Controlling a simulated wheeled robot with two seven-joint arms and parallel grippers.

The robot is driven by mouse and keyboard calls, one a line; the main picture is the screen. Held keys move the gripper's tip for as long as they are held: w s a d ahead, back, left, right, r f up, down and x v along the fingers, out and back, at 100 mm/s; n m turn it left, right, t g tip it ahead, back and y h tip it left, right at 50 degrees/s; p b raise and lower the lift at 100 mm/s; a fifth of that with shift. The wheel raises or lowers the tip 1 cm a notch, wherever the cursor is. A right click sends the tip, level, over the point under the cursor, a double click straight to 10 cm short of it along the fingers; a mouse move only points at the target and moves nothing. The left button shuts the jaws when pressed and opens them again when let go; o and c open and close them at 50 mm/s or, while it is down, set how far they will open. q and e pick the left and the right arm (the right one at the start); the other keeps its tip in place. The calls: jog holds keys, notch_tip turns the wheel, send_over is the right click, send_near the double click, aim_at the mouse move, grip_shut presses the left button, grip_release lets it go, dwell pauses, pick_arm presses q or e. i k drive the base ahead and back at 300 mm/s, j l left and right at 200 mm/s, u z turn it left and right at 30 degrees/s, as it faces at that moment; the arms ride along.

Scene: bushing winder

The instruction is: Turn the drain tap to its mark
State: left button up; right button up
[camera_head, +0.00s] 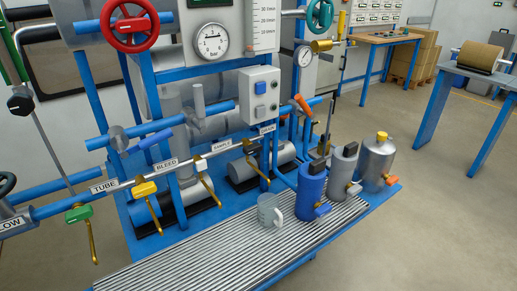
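A row of small taps with brass spouts hangs along the pipe at the front of the blue rig. Labels on the pipe read TUBE (104,186), BLEED (166,165) and SAMPLE (221,145). A last small label (266,128) at the right end is too small to read surely; it may be DRAIN. A tap (250,148) with a brass spout hangs just left of that label. A yellow-handled tap (145,188) and a green-handled tap (78,214) are further left. I cannot make out a mark on any tap. Neither of my grippers is in view.
A clear mug (270,211), a blue canister (311,190) and two grey canisters (343,172) (377,163) stand by the ribbed grating (230,258). A red handwheel (129,26) and a gauge (211,42) are above. The floor at right is free.

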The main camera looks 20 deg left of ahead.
aim_at(251, 149)
jog(key=u, duration=0.25)
jog(key=i+l+u, duration=0.15)
jog(key=u, duration=0.25)
jog(key=i+l+u, duration=0.1)
jog(key=l+u, duration=0.25)
jog(key=i+l+u, duration=0.1)
jog(key=u, duration=0.3)
